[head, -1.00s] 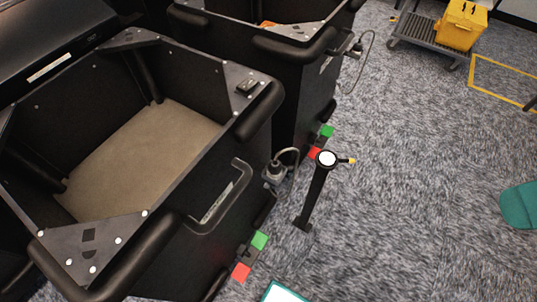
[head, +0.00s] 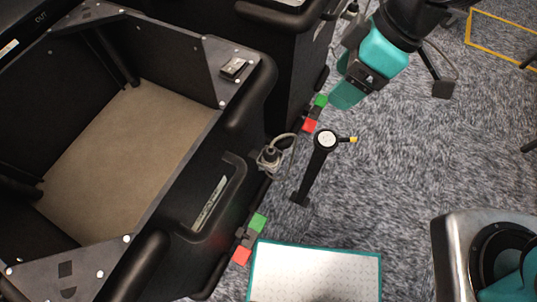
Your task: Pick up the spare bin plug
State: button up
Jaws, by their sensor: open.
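A grey plug (head: 269,158) with a looped grey cable sits at the outer side of the near black bin (head: 180,225), near its right corner. Part of a similar plug (head: 350,10) shows on the far bin (head: 290,65) at the top edge. I cannot tell which bin counts as the spare one. My teal gripper (head: 343,80) is open and empty, up and to the right of the near plug and apart from it. My wrist hides part of the floor and far bin side.
A black post (head: 315,170) with a round white top and a yellow tip stands on the carpet just right of the near plug. Red and green blocks (head: 249,238) sit low along the bins. A small black box (head: 234,68) is on the near bin's corner plate.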

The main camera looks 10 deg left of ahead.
jog(key=w+a+f+n, duration=0.2)
jog(key=a+f+n, duration=0.25)
jog(key=f, duration=0.65)
send_over(272, 151)
jog(key=w+d, duration=0.1)
jog(key=d, duration=0.2)
jog(key=shift+n, duration=0.45)
notch_tip(272, 151, down, 10)
jog(key=shift+a+f, duration=0.1)
jog(key=shift+f, duration=0.15)
jog(key=shift+s+x, duration=0.15)
jog(key=shift+x, duration=1.4)
jog(key=shift+s+x, duration=0.15)
jog(key=shift+x, duration=1.45)
jog(key=shift+a+r, duration=0.1)
jog(key=shift+c, duration=0.5)
jog(key=c, duration=1)
